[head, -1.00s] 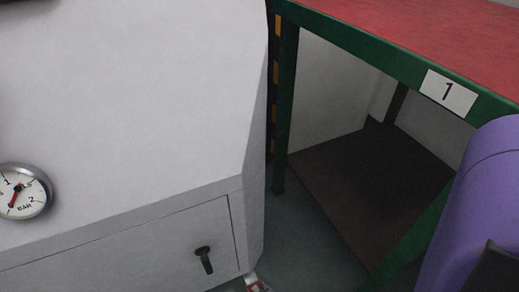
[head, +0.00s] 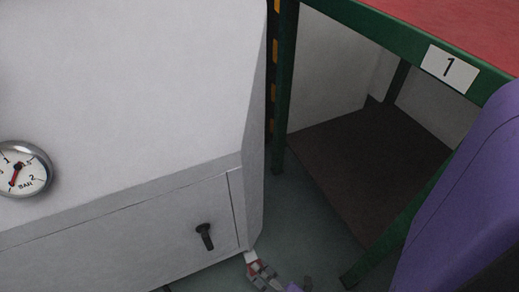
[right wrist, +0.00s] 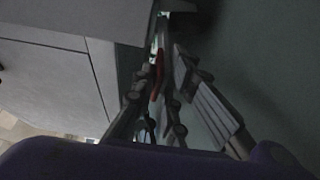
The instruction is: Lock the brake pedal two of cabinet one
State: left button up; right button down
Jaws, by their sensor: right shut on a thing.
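The white cabinet (head: 130,90) fills the left of the head view, with a flat front panel low down. My right gripper (head: 265,276) is at this corner, low near the floor. In the right wrist view the red pedal (right wrist: 157,78) lies between the fingers of the right gripper (right wrist: 165,72), which is shut on it. The wheel is mostly hidden, and I cannot tell the pedal's exact tilt. My left gripper is not in view.
A black handle (head: 205,237) and a pressure gauge (head: 20,169) are on the cabinet front. A green-framed table (head: 400,45) with a red top, labelled 1, stands to the right, with a brown lower shelf (head: 370,170). Grey floor (head: 300,230) lies between them.

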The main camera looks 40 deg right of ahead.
jog(key=shift+f, duration=0.1)
jog(key=c, duration=1.9)
grip_release()
jog(key=shift+c, duration=0.2)
jog(key=shift+r, duration=0.2)
